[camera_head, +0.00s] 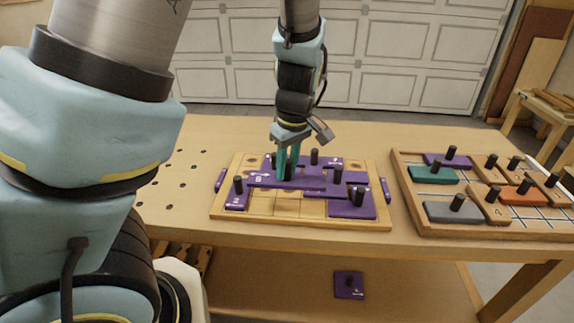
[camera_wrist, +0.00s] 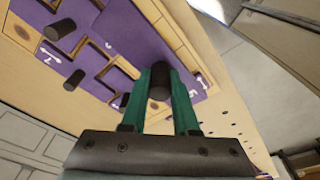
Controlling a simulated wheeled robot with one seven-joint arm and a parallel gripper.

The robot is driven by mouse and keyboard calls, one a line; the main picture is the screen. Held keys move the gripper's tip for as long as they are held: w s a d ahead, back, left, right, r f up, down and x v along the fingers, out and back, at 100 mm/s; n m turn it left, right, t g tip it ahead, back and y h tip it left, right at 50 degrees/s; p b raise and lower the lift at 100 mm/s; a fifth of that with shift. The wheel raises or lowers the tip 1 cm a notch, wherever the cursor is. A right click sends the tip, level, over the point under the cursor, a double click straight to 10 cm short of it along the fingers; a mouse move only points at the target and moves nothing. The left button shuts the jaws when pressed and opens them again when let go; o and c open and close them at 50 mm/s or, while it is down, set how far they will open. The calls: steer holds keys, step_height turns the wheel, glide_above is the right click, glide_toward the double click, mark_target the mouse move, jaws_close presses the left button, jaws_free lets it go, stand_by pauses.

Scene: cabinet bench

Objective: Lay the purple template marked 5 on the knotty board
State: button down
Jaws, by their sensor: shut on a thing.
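The purple template marked 5 (camera_head: 258,180) is at the knotty board (camera_head: 290,220), over its middle left. My gripper (camera_head: 287,172) is shut on its dark peg, with green fingers on either side. The wrist view shows the fingers (camera_wrist: 160,92) around the peg and the purple plate (camera_wrist: 140,38) below. I cannot tell whether the plate touches the board or hangs just above it. Other purple templates with pegs lie on the board: one at the front left (camera_head: 237,200), one at the front right (camera_head: 352,209) and others at the back. Bare wood shows at the front middle.
A wooden tray (camera_head: 408,205) at the right holds purple, teal, grey and orange templates. Small purple pieces stand beside the board's left (camera_head: 220,180) and right (camera_head: 385,190) edges. Another purple template (camera_head: 348,286) lies on the lower shelf. The bench left of the board is clear, with small holes.

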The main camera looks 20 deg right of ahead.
steer(key=shift+f+b, duration=1.8)
steer(key=shift+f, duration=1.3)
steer(key=shift+p, duration=0.35)
steer(key=shift+f, duration=0.5)
steer(key=shift+f, duration=0.35)
steer(key=shift+f, duration=0.25)
stand_by(1.1)
steer(key=shift+c, duration=1)
jaws_free()
steer(key=shift+r+p, duration=0.15)
steer(key=shift+p, duration=0.15)
